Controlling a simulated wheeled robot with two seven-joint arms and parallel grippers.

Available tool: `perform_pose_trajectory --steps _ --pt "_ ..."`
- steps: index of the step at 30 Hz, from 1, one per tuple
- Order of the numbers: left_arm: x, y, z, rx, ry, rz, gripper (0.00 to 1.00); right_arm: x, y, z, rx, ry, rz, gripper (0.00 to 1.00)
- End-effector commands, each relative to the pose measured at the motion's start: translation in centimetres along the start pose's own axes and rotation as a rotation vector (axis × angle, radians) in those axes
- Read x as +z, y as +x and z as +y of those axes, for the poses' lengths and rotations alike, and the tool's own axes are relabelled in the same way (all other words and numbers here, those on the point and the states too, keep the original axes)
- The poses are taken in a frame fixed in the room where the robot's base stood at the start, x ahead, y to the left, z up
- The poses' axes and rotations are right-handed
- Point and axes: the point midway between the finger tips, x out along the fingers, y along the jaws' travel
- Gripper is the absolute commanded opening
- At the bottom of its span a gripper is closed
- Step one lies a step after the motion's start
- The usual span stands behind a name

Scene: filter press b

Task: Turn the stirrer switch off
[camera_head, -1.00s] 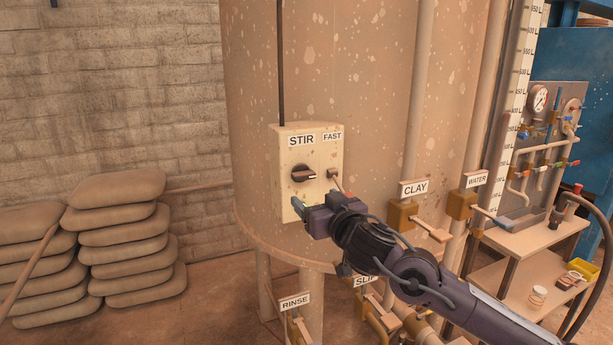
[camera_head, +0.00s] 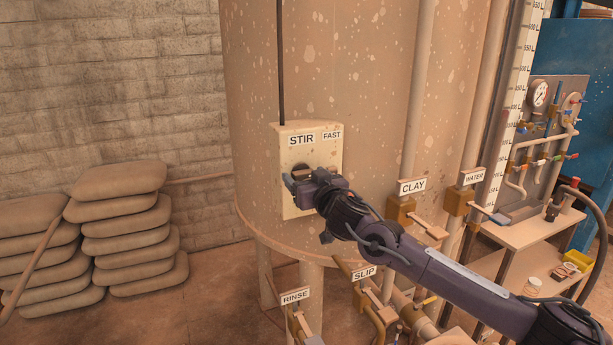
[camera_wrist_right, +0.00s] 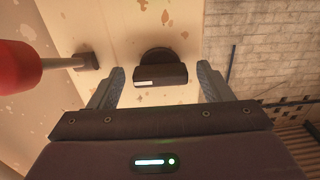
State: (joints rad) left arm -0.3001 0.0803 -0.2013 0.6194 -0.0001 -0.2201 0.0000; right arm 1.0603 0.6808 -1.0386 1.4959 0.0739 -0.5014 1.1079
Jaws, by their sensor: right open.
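The stirrer switch is a dark rotary knob on the cream STIR box (camera_head: 308,147), which is fixed to the big tank. In the head view my right gripper (camera_head: 293,183) is in front of the knob and hides most of it. In the right wrist view the knob (camera_wrist_right: 160,70) lies just ahead of and between the two open fingertips of the right gripper (camera_wrist_right: 164,84), with its white mark facing me. No finger visibly touches it. My left gripper is not in view.
A red-tipped lever (camera_wrist_right: 22,69) sticks out beside the knob in the right wrist view, under the FAST label (camera_head: 332,135). CLAY (camera_head: 412,187), SLIP and RINSE valves stand to the right and below. Stacked sacks (camera_head: 125,225) lie at the left.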

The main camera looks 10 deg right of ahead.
Motion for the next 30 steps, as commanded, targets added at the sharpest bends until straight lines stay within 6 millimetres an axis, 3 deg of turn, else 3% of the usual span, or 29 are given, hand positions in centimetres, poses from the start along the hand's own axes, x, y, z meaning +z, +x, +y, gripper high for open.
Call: perform_pose_trajectory --steps 2,12,20,30 --pt "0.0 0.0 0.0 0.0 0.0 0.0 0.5 0.0 0.0 0.0 0.0 0.0 0.0 0.73" --pt "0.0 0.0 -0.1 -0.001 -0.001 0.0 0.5 0.0 0.0 0.0 0.0 0.0 -0.001 0.3" --pt "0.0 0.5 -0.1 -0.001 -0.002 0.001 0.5 0.2 0.0 0.0 0.0 -0.021 -0.002 0.28" --pt "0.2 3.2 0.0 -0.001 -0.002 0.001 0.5 0.6 0.0 0.0 0.0 -0.204 0.0 0.28"
